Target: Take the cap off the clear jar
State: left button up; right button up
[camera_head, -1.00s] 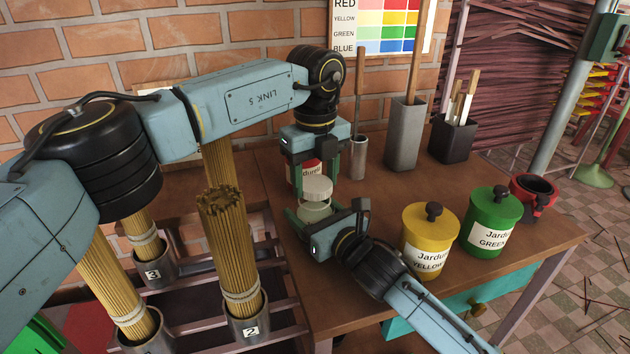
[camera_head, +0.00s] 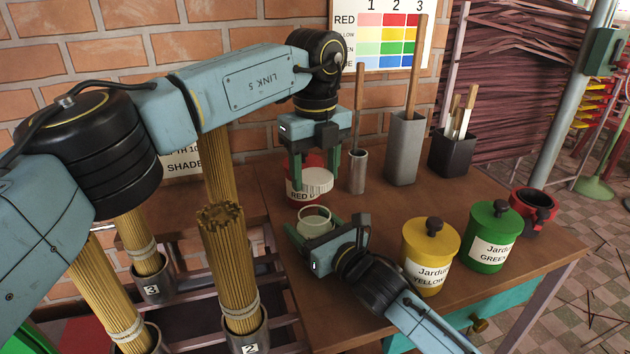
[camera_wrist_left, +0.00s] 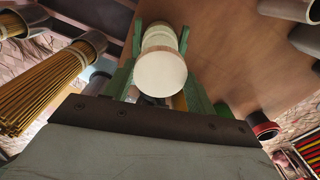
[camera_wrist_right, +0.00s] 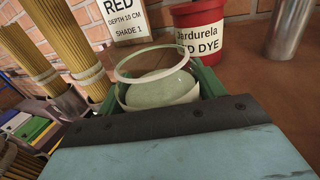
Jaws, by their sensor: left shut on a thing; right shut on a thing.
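The white cap (camera_head: 317,182) is held between the fingers of my left gripper (camera_head: 315,176), which is shut on it. The clear jar (camera_head: 314,222) stands below, its mouth open, with my right gripper (camera_head: 312,230) shut around its body. There is a gap between cap and jar in the head view. In the left wrist view the round cap (camera_wrist_left: 160,73) covers part of the jar behind it. In the right wrist view the jar (camera_wrist_right: 160,85) shows an open rim and pale glass, with no cap on it.
A red dye jar (camera_head: 299,187) stands behind the cap. Yellow (camera_head: 430,262) and green (camera_head: 492,238) lidded jars stand at the right, a red cup (camera_head: 535,212) beyond. Grey tool holders (camera_head: 405,150) stand at the back. Stick bundles (camera_head: 235,265) rise at the left.

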jog(key=o, duration=2)
jog(key=shift+c, duration=0.2)
jog(key=shift+s+d, duration=0.1)
